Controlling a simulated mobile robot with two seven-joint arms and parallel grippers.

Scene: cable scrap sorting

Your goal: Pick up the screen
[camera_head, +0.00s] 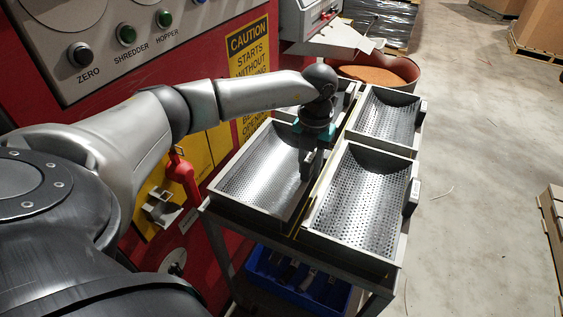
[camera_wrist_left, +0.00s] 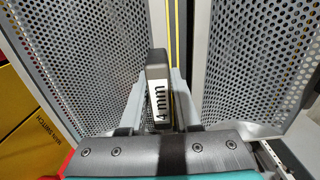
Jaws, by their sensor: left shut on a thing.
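Several grey perforated curved screens lie in a rack. The near left screen (camera_head: 262,172) has my left gripper (camera_head: 308,172) at its right edge. In the left wrist view, the left gripper (camera_wrist_left: 157,105) is shut on a dark handle block (camera_wrist_left: 156,62) labelled "4 mm", with a finger on each side. This perforated sheet (camera_wrist_left: 75,60) fills the left of that view. The near right screen (camera_head: 362,200) lies close beside it, with its own handle (camera_head: 412,196) on the right edge. The far right screen (camera_head: 387,118) is behind. A far left screen (camera_head: 345,102) is mostly hidden by my arm.
A red machine with a button panel (camera_head: 130,35) and a caution sign (camera_head: 248,55) stands close on the left. A blue bin (camera_head: 290,280) is under the rack. A tub of orange granules (camera_head: 375,76) is behind. Floor on the right is mostly clear.

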